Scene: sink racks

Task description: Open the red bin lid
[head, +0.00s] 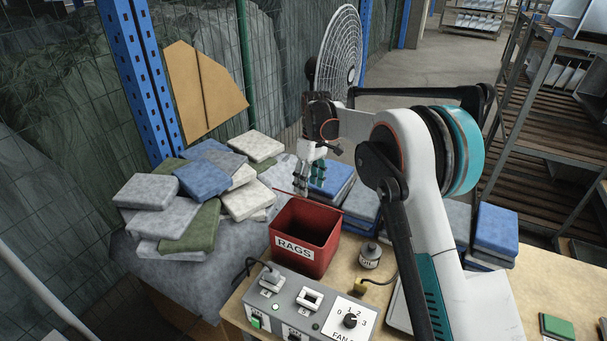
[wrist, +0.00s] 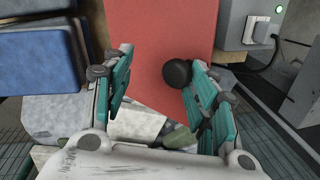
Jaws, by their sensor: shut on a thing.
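The red bin (head: 322,254) with a RAGS label stands on the workbench, and its dark inside shows from above. A thin red edge of the lid (head: 300,200) runs along the bin's far rim, so the lid seems raised and seen nearly edge-on. My gripper (head: 312,188) is just behind that edge, pointing down. In the wrist view the red face of the lid (wrist: 165,35) fills the top middle, with a black round knob (wrist: 177,73) between my fingers, against the right finger. My gripper is shut on the lid; the exact contact is partly hidden.
Folded cloths (head: 185,205) are piled left of the bin, and blue ones (head: 328,178) lie behind it. A grey control box (head: 300,305) stands in front, with a small dark bottle (head: 370,256) at the bin's right. A wire fan (head: 340,50) stands beyond my gripper.

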